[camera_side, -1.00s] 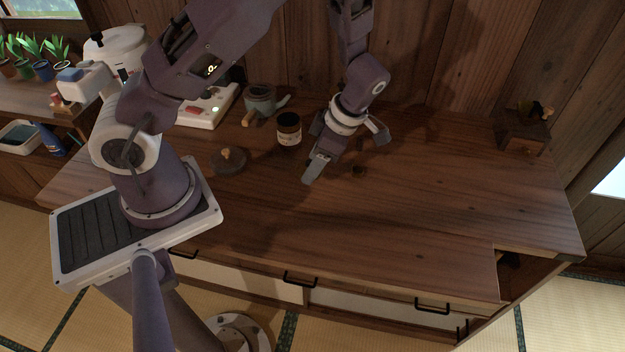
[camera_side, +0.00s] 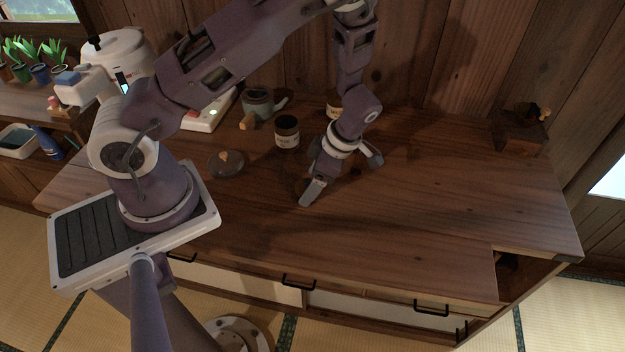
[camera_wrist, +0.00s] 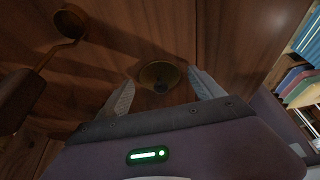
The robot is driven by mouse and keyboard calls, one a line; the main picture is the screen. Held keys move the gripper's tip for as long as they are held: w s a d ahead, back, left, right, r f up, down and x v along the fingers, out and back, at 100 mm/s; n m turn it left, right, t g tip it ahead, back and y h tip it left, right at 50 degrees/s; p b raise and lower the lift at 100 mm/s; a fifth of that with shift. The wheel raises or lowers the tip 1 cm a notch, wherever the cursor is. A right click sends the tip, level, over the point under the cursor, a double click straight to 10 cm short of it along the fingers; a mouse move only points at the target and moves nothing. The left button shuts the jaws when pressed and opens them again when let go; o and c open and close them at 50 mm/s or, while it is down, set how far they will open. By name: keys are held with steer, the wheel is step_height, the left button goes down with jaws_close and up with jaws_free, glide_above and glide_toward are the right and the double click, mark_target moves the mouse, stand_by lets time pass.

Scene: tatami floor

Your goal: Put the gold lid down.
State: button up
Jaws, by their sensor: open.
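The gold lid (camera_wrist: 160,74) shows in the wrist view as a small round brassy disc with a dark knob. It lies against the brown wood, in the gap between my fingertips, with visible space on both sides. My gripper (camera_wrist: 163,88) is open, one finger on each side of the lid. In the side view my gripper (camera_side: 342,177) is low over the middle of the wooden counter (camera_side: 420,210), fingers spread. I cannot make out the lid clearly there. Whether it rests fully on the counter is hard to tell.
A dark open jar (camera_side: 287,133) stands left of my gripper, and another jar (camera_side: 334,108) behind it. A dark lid with a wooden knob (camera_side: 226,163) lies farther left. A grey pot (camera_side: 258,101) stands at the back. A small wooden stand (camera_side: 522,138) is right.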

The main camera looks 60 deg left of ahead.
steer(key=w+d+r+m+t+h, duration=0.1)
steer(key=d+r+m, duration=0.15)
steer(key=r, duration=0.75)
steer(key=d+r+m+t+h, duration=0.1)
steer(key=d+r+m, duration=0.15)
steer(key=r, duration=0.65)
steer(key=s+r+m+t, duration=0.3)
steer(key=s+r+m, duration=0.3)
steer(key=m, duration=0.5)
steer(key=s+d+r+m+t+h, duration=0.1)
steer(key=s+r+m+t, duration=0.2)
steer(key=s+r+m, duration=0.4)
steer(key=s+m, duration=0.3)
steer(key=m, duration=0.1)
steer(key=shift+s+r+t, duration=0.2)
steer(key=shift+t, duration=0.2)
